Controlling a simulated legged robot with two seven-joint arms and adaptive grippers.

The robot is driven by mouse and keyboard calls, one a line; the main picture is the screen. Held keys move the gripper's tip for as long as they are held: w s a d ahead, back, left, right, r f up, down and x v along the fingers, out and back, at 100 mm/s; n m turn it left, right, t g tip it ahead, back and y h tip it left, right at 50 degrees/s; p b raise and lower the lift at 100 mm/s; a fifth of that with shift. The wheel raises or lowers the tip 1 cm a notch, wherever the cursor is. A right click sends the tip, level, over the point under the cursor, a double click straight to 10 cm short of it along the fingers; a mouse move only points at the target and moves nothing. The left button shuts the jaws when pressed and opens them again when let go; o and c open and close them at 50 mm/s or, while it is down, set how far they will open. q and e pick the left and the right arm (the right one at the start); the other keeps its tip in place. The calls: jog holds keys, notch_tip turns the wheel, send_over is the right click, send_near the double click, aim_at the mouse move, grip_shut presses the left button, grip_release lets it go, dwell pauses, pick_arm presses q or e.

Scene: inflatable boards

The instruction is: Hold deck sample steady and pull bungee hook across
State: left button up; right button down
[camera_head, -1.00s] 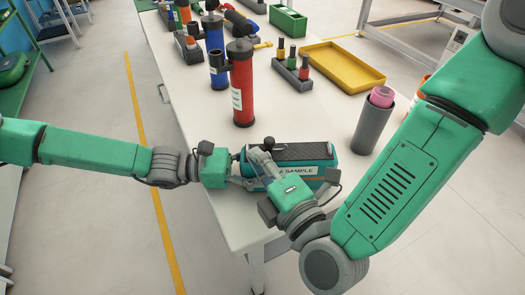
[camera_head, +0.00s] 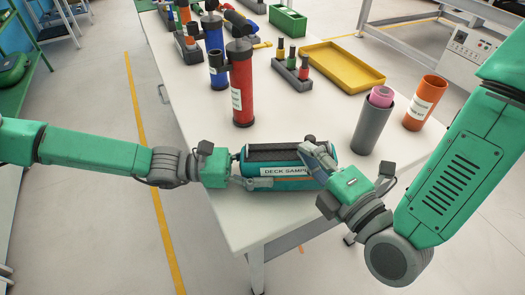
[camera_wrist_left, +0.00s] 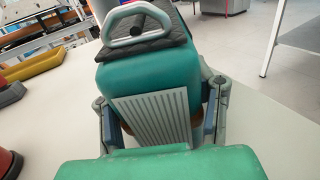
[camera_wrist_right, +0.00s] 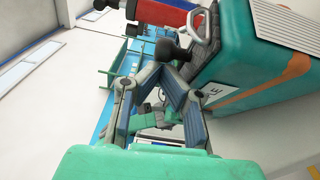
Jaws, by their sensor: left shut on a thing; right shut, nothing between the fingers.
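The deck sample (camera_head: 270,171) is a teal block with a dark grey top pad and a white label, lying near the table's front edge. My left gripper (camera_head: 242,172) is shut on its left end; the left wrist view shows the fingers (camera_wrist_left: 160,112) on either side of a ribbed end plate. A dark ball knob (camera_head: 310,139) stands above the sample's right part. My right gripper (camera_head: 312,149) is shut and empty, its fingertips (camera_wrist_right: 172,70) right by the knob (camera_wrist_right: 172,50). Metal loops show on the sample in the wrist views (camera_wrist_left: 137,22) (camera_wrist_right: 200,30). Any cord is hidden.
A red cylinder (camera_head: 242,90) stands behind the sample. A grey cup (camera_head: 373,125) and an orange cup (camera_head: 424,105) stand to its right. A yellow tray (camera_head: 342,68) lies farther back. The table between sample and tray is mostly clear.

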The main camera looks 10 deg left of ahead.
jog(key=shift+w+d+r, duration=0.1)
jog(key=shift+d, duration=0.4)
pick_arm(q)
jog(key=shift+a, duration=0.1)
pick_arm(e)
jog(key=shift+a, duration=0.15)
pick_arm(q)
jog(key=shift+o, duration=0.2)
pick_arm(e)
jog(key=shift+w+r, duration=0.1)
jog(key=shift+r, duration=0.35)
notch_tip(320, 180, up, 9)
jog(key=shift+a, duration=0.1)
pick_arm(q)
jog(key=o, duration=1.3)
